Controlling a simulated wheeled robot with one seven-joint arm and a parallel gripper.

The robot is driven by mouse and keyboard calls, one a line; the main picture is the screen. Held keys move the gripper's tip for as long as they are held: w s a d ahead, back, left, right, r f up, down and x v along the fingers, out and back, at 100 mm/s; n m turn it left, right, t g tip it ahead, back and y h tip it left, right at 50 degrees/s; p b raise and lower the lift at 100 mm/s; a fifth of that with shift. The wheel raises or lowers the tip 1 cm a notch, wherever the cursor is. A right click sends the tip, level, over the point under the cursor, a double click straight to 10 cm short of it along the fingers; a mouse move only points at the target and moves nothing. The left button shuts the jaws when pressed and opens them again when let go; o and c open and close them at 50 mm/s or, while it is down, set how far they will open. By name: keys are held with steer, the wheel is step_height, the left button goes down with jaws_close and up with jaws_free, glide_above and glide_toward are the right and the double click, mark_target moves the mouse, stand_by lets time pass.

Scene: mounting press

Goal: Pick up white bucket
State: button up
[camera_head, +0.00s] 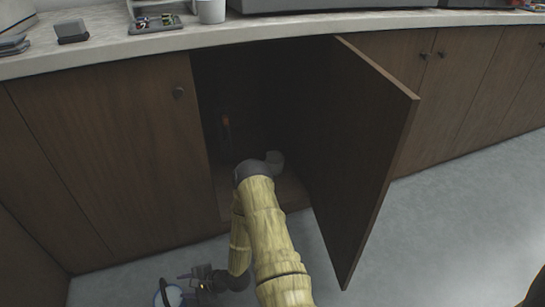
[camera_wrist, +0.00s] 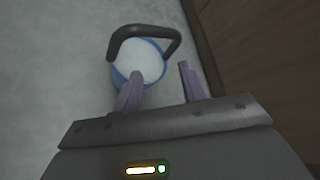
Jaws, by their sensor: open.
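The white bucket (camera_wrist: 146,60) has a blue edge and a dark handle (camera_wrist: 143,30) standing up as an arch. It is on the grey floor, just beyond my fingertips in the wrist view. In the head view, the bucket (camera_head: 173,296) is partly visible at the bottom left, cut by the picture's edge. My gripper (camera_wrist: 159,78) is open and empty, with two purple fingers. The left finger overlaps the bucket's lower edge in the picture; I cannot tell whether they touch. The right finger is to the right of the bucket.
An open cabinet door (camera_head: 365,150) stands out to the right of my arm. A closed brown cabinet door (camera_head: 110,160) is on the left. The counter (camera_head: 100,42) above holds a cup (camera_head: 211,11) and a small tray (camera_head: 155,23). Floor (camera_head: 450,220) is clear on the right.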

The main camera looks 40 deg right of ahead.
steer(key=d+r+n+g+h+p, duration=0.1)
steer(key=d+r+n+h+p, duration=0.2)
steer(key=r, duration=0.7)
steer(key=d+r+n+g+h+p, duration=0.25)
steer(key=r+n+p, duration=0.25)
steer(key=r, duration=0.5)
steer(key=d+r+n+g+h+p, duration=0.1)
steer(key=d+r+n+h+p, duration=0.2)
steer(key=r, duration=0.7)
steer(key=s+r+n+p, duration=0.3)
steer(key=s+r, duration=0.3)
steer(key=r, duration=0.5)
steer(key=s+a+r+n+g+p, duration=0.1)
steer(key=s+r+n+p, duration=0.3)
steer(key=s+r, duration=0.3)
step_height(320, 180, up, 5)
steer(key=shift+s+f+n+p, duration=0.2)
steer(key=shift+n+p, duration=0.1)
steer(key=shift+p, duration=0.55)
steer(key=shift+w+f+g, duration=0.1)
steer(key=shift+g, duration=0.15)
steer(key=shift+c, duration=0.6)
